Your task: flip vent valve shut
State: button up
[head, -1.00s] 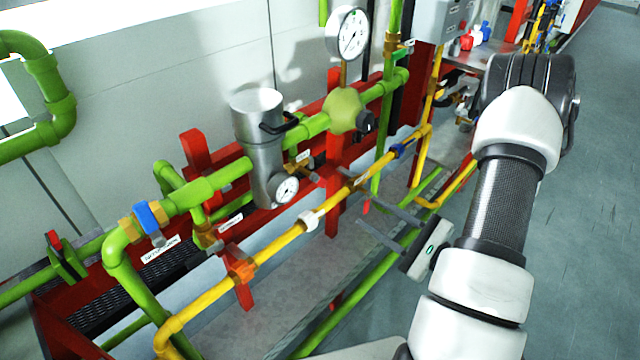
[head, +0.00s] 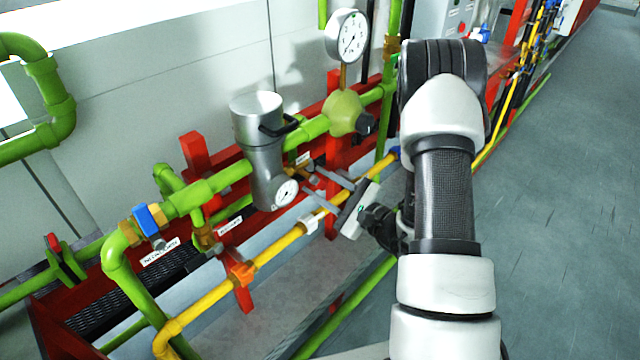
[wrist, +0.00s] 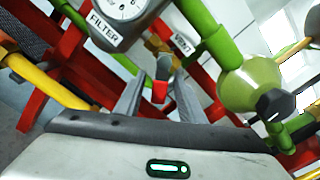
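The vent valve shows in the wrist view as a brass body (wrist: 155,44) beside a white VENT label (wrist: 183,46). Its short grey lever with a red tip (wrist: 160,91) points toward the wrist camera. In the head view the brass valve (head: 300,172) is small and partly hidden near my fingertips. My gripper (head: 312,180) is open, with its fingers reaching toward the valve. In the wrist view the lever's red tip appears between the two fingers (wrist: 160,78). I cannot tell whether either finger touches it.
A steel filter canister (head: 262,140) with a gauge (head: 286,193) stands just left of my gripper. A yellow pipe (head: 280,243) runs below the fingers. A green round regulator (head: 345,112) under a large gauge (head: 346,36) is above right. Red frame posts (head: 333,150) stand close by.

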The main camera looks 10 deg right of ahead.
jog(key=shift+c, duration=0.4)
grip_shut()
jog(key=shift+s+a+f+m, duration=0.1)
jog(key=shift+a+f+m, duration=0.05)
jog(key=shift+m, duration=0.5)
jog(key=shift+s+a+f+m, duration=0.1)
jog(key=shift+m, duration=0.55)
jog(key=shift+s+a+f+m+p, duration=0.1)
jog(key=shift+a+m+p, duration=0.15)
jog(key=shift+m, duration=0.55)
jog(key=shift+s+a+m+p, duration=0.15)
jog(key=shift+a+m+p, duration=0.1)
jog(key=shift+m, duration=0.55)
jog(key=shift+s+a+f+m+p, duration=0.15)
jog(key=shift+m+p, duration=0.1)
jog(key=shift+m, duration=0.55)
jog(key=shift+r, duration=0.1)
jog(key=shift+o, duration=0.4)
grip_release()
